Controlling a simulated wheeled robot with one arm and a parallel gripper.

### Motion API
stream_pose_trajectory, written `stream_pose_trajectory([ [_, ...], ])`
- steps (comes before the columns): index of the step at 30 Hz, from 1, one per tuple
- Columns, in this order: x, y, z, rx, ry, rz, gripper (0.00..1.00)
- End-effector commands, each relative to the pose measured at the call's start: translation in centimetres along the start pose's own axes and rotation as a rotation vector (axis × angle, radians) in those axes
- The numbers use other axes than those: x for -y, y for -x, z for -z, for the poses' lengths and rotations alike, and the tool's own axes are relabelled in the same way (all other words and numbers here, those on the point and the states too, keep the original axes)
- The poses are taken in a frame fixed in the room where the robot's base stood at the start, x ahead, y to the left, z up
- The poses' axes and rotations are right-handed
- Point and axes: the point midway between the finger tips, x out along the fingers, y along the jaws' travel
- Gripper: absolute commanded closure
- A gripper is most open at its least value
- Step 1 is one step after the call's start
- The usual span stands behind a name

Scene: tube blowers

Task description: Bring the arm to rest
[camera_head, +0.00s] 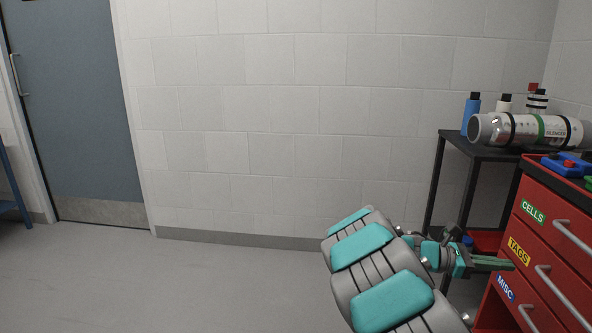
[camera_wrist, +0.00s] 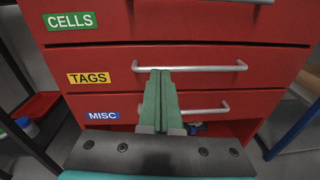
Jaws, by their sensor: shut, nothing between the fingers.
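My gripper (camera_head: 506,264) is at the lower right of the head view, at the end of my grey and teal arm. Its green fingers are together with nothing between them. In the wrist view the fingers (camera_wrist: 160,78) point at the front of a red drawer cabinet (camera_wrist: 240,57).
The red cabinet (camera_head: 527,231) has drawers labelled CELLS, TAGS and MISC. A dark side table (camera_head: 478,151) beside it carries a silver cylinder (camera_head: 527,130) and several bottles. A blue-grey door (camera_head: 75,100) is at the left. The floor (camera_head: 180,285) at left and centre is clear.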

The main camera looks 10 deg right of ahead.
Motion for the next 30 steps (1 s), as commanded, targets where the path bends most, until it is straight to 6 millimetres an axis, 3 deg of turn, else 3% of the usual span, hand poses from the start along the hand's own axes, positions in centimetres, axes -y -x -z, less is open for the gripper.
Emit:
stream_pose_trajectory([
  [3,4.1,0.4,-1.9,-0.071,-0.131,0.081,1.00],
  [7,8.9,1.4,-2.8,-0.175,-0.291,0.182,1.00],
  [14,16.9,4.8,-1.9,-0.379,-0.536,0.365,1.00],
  [23,25.7,12.5,1.0,-0.674,-0.775,0.615,1.00],
  [30,32.5,20.4,3.2,-0.908,-0.860,0.834,1.00],
])
